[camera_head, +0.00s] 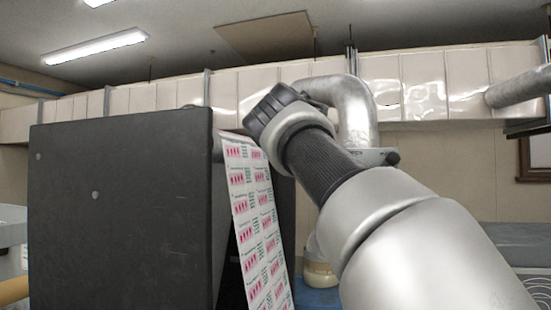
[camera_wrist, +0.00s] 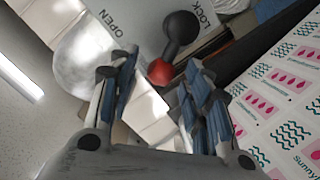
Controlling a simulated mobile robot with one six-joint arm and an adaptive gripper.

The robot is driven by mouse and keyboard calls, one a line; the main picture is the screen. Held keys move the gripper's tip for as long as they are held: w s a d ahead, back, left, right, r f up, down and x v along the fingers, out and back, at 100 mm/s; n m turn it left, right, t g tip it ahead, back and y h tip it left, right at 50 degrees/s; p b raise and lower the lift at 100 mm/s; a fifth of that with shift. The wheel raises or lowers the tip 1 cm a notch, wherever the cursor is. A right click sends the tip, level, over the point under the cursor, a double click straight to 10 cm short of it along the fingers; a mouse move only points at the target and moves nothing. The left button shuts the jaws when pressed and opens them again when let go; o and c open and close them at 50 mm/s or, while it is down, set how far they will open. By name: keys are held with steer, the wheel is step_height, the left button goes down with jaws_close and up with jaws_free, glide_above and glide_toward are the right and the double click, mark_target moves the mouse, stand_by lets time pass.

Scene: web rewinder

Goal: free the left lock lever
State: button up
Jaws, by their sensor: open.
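The lock lever (camera_wrist: 176,46) shows in the wrist view in front of a light grey plate (camera_wrist: 150,17) marked OPEN on the left and LOCK on the right. It has a dark round end at the top and a red end lower down. My gripper (camera_wrist: 160,68) is open, and the red end appears between its two fingertips. I cannot tell whether the fingers touch it. In the head view my arm reaches up to the left; the lever and my fingers cannot be made out there.
A large dark panel (camera_head: 120,215) stands at the left in the head view. A printed web (camera_head: 255,225) with pink and teal marks hangs beside it and runs close to the right of my gripper in the wrist view (camera_wrist: 285,95). A silver duct (camera_head: 355,105) is behind my arm.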

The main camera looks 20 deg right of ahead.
steer(key=shift+s, duration=0.1)
steer(key=v, duration=1.2)
steer(key=s+f+g+y+b, duration=0.15)
steer(key=f+b, duration=0.35)
steer(key=f, duration=0.8)
steer(key=s+f+n+g+y+b, duration=0.1)
steer(key=s+f+y+b, duration=0.2)
steer(key=f, duration=0.9)
steer(key=s+f+g+b, duration=0.2)
steer(key=f+b, duration=0.4)
steer(key=f, duration=0.7)
steer(key=s+a+f+g+y+b, duration=0.1)
steer(key=s+f+b, duration=0.3)
steer(key=f, duration=0.9)
steer(key=s+a+f+m+g+y+b, duration=0.1)
steer(key=s+f+b, duration=0.4)
steer(key=f, duration=0.8)
steer(key=s+a+f+m+g+y+b, duration=0.1)
steer(key=s+a+f+g+y+b, duration=0.1)
steer(key=s+f, duration=0.6)
step_height(320, 180, down, 5)
steer(key=shift+a+f+y+b, duration=0.15)
steer(key=shift+a+y+b, duration=0.6)
steer(key=shift+b, duration=0.5)
steer(key=shift+a, duration=0.1)
steer(key=shift+c, duration=0.4)
